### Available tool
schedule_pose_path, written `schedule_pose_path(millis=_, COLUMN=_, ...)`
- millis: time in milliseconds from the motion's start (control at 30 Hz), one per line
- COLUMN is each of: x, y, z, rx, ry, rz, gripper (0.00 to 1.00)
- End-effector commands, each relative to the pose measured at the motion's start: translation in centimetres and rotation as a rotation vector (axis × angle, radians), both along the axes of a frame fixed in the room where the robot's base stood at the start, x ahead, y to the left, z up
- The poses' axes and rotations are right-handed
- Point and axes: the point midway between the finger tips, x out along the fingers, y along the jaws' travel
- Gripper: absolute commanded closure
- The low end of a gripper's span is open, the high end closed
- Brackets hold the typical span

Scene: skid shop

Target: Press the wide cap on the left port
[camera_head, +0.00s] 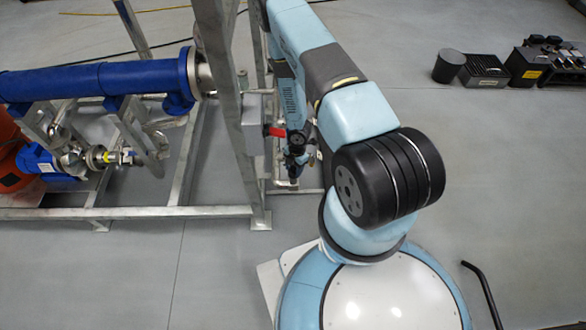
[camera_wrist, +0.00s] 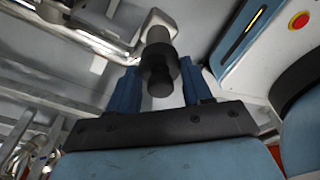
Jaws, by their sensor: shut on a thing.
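My gripper (camera_wrist: 159,68) shows in the wrist view with its two blue fingers on either side of a black cap (camera_wrist: 158,72). The cap has a wide round flange and a narrower knob facing my palm. It is lined up with a dark grey cylindrical end above it, in front of a bright metal pipe fitting (camera_wrist: 153,20). I cannot tell whether the cap touches the fitting or which port this is. In the head view my arm reaches down beside the steel frame, and the cap and port cannot be made out there.
A galvanised steel frame (camera_head: 228,95) stands close left of my arm, with a grey box (camera_head: 256,125) and a red handle (camera_head: 275,132). A blue pipe (camera_head: 100,80) runs left. Black cases (camera_head: 525,68) stand on the floor at the far right. The floor between is mostly clear.

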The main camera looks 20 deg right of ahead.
Motion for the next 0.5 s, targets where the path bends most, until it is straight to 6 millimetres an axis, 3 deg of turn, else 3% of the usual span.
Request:
schedule_pose_path(millis=133, x=0.00, y=0.01, z=0.00, rx=0.000, ry=0.000, rz=0.000, gripper=0.79)
schedule_pose_path(millis=167, x=0.00, y=0.01, z=0.00, rx=0.000, ry=0.000, rz=0.000, gripper=0.48)
schedule_pose_path(millis=433, x=0.01, y=0.03, z=0.00, rx=0.000, ry=0.000, rz=0.000, gripper=0.22)
schedule_pose_path(millis=500, x=0.00, y=0.04, z=0.00, rx=0.000, ry=0.000, rz=0.001, gripper=0.21)
